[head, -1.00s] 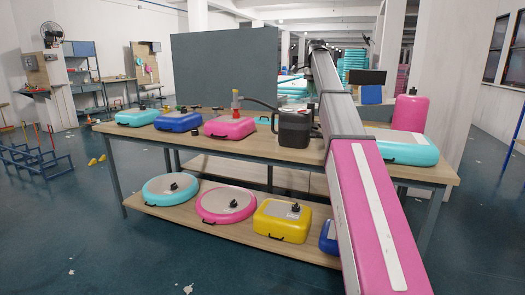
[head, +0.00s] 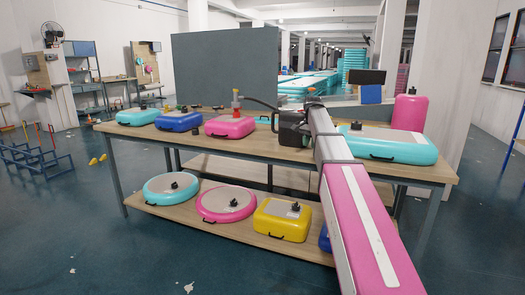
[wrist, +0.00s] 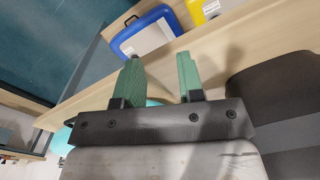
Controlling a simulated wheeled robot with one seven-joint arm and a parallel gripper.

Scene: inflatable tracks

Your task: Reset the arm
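My arm extends from the lower right of the head view toward the table, its far end beside the dark pump box (head: 294,129). My gripper (wrist: 162,75) shows in the wrist view with two green fingers apart and nothing between them. Its fingers point toward the table edge and the lower shelf. In the head view the gripper itself is hidden or too small to make out.
The wooden table (head: 250,150) bears turquoise, blue and pink inflatables, a pink cylinder (head: 410,111) and a large turquoise pad (head: 390,145). Its lower shelf (head: 205,224) holds more inflatables. A blue one (wrist: 147,33) shows in the wrist view. Open floor lies at left.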

